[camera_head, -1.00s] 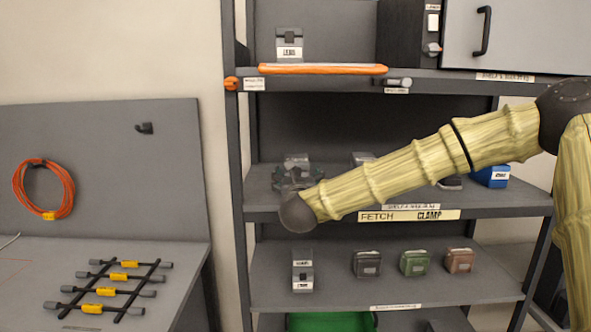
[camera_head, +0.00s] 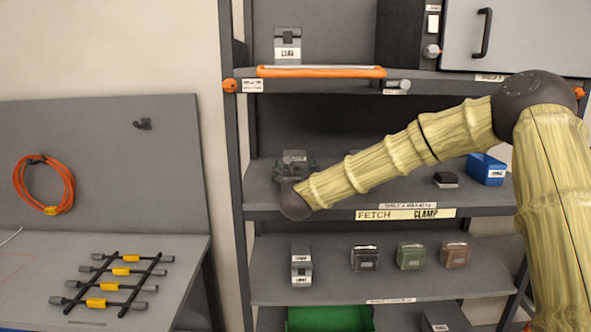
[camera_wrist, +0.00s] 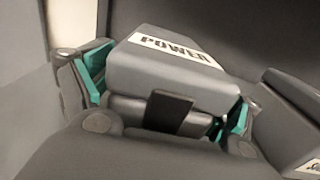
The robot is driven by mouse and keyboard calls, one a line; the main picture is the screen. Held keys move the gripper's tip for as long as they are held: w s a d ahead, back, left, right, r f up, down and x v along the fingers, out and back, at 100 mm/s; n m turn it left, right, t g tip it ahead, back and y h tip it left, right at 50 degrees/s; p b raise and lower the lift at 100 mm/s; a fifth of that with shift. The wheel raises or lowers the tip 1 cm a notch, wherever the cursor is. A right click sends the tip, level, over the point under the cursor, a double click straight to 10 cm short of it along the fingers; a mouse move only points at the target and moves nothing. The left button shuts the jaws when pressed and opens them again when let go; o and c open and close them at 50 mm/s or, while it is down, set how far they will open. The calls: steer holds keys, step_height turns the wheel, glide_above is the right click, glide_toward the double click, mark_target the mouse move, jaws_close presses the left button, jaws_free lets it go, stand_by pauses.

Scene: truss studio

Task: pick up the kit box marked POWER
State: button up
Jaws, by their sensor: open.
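The kit box marked POWER (camera_wrist: 172,68) is grey with a white label in black letters, and it fills the middle of the wrist view. My gripper (camera_wrist: 163,98) is open, with one teal-padded finger to the left of the box and the other at its lower right. The box sits between the fingers; whether either pad touches it I cannot tell. In the head view my gripper (camera_head: 292,168) is at the left of the middle shelf (camera_head: 330,200), and the box there is mostly hidden by the gripper and wrist.
Another grey box (camera_wrist: 290,115) stands close on the right in the wrist view. A black item (camera_head: 446,180) and a blue bin (camera_head: 487,170) stand farther right on the middle shelf. Several small boxes stand on the shelf below.

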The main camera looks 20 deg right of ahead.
steer(key=c, duration=1.4)
steer(key=shift+r, duration=0.1)
